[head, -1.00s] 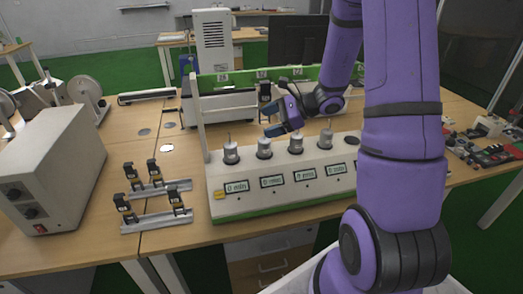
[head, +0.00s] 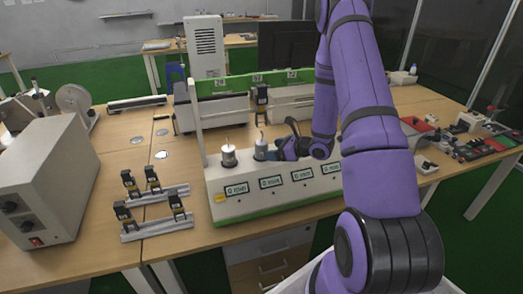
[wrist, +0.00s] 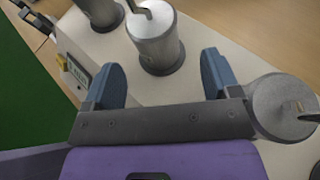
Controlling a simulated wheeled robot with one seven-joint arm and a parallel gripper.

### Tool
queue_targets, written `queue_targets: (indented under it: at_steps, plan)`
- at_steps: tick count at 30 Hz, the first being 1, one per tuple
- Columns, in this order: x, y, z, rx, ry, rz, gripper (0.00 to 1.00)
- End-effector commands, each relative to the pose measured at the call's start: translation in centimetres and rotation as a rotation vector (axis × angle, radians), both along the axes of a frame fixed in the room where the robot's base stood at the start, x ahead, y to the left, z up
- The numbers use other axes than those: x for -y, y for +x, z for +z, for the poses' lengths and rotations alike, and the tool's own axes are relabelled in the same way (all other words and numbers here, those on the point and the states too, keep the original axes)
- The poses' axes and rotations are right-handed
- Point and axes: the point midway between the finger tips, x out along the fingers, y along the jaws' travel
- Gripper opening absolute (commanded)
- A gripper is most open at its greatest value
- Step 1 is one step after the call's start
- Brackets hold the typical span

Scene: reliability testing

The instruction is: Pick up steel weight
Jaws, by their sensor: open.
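Steel weights, grey cylinders with a hook or rod on top, stand upright in a row on a pale test bench (head: 235,203). In the head view the leftmost weight (head: 229,156) and the second weight (head: 260,151) show; my arm hides those further right. My gripper (head: 277,151) is low, just right of the second weight. In the wrist view my gripper (wrist: 162,75) is open and empty, its two blue fingers pointing at a weight (wrist: 157,45) just ahead, roughly centred between them. Contact cannot be made out. Another weight (wrist: 285,106) is close beside the right finger.
A further weight (wrist: 99,12) stands at the upper left of the wrist view. A post (head: 196,125) rises at the bench's left end. A beige box (head: 42,180) and small black clamps on rails (head: 157,227) stand to the left.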

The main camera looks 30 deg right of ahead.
Motion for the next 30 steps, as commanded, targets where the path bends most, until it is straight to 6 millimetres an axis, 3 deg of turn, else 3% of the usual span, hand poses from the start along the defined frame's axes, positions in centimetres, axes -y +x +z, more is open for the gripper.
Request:
queue_targets:
  at_steps: [8,18,25,30]
  plan:
    - [-0.8,1.2,-0.6,-0.001,0.000,0.002,0.82]
    - [-2.8,4.6,-2.1,0.000,0.000,0.001,0.82]
    - [-2.9,4.8,-2.2,0.000,0.000,0.001,0.82]
    - [-2.9,4.7,-2.2,0.000,0.000,0.001,0.46]
